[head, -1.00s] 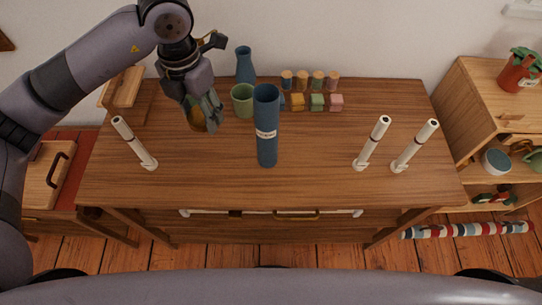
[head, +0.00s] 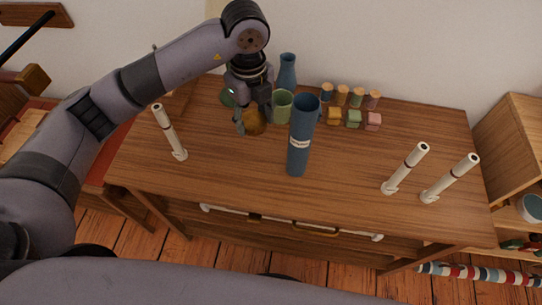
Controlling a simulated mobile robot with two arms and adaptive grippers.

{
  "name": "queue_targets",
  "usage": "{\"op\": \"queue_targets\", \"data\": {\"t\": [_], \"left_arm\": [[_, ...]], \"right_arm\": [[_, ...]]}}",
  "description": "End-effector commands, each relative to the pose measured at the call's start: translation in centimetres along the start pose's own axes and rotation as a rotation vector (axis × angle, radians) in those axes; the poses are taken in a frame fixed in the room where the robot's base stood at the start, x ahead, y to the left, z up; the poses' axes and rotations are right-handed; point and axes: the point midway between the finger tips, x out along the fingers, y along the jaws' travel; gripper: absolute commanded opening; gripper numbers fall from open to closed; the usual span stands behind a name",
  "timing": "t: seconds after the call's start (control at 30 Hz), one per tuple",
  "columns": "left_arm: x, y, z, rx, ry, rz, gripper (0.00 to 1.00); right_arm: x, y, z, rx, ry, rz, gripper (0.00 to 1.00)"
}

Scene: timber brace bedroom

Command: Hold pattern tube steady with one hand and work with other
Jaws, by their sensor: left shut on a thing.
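The blue pattern tube (head: 300,135) stands upright on the wooden table (head: 340,170), with a white label around its middle. My left gripper (head: 254,118) reaches down behind and to the left of the tube, apart from it. It is shut on a small ochre rounded thing (head: 256,124), partly hidden by the fingers. Whether this thing touches the tabletop I cannot tell. A green cup (head: 283,107) stands between my left gripper and the tube, slightly behind. My right gripper is not in view.
One white tube (head: 170,133) stands at the table's left; two more, (head: 405,169) and (head: 450,178), stand at the right. A blue vase (head: 287,72), several corked jars and coloured blocks (head: 353,118) line the back. The table's front middle is clear.

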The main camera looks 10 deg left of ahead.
Motion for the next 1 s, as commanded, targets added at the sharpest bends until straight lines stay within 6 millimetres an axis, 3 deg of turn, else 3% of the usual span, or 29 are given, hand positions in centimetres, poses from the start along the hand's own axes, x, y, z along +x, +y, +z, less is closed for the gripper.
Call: {"op": "queue_targets", "data": {"t": [0.2, 0.4, 0.83, 1.0], "left_arm": [[6.0, 0.2, 0.0, 0.0, 0.002, 0.006, 0.14], [10.2, 0.1, 0.0, 0.002, 0.0, 0.002, 0.14], [15.3, 0.1, 0.0, 0.002, 0.0, 0.001, 0.14], [15.9, 0.1, 0.0, 0.004, -0.001, -0.001, 0.14]], "right_arm": [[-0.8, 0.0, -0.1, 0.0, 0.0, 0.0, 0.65], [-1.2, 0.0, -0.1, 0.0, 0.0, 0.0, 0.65], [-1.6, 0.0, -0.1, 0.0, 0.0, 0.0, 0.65], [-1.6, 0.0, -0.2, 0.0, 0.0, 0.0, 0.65]]}}
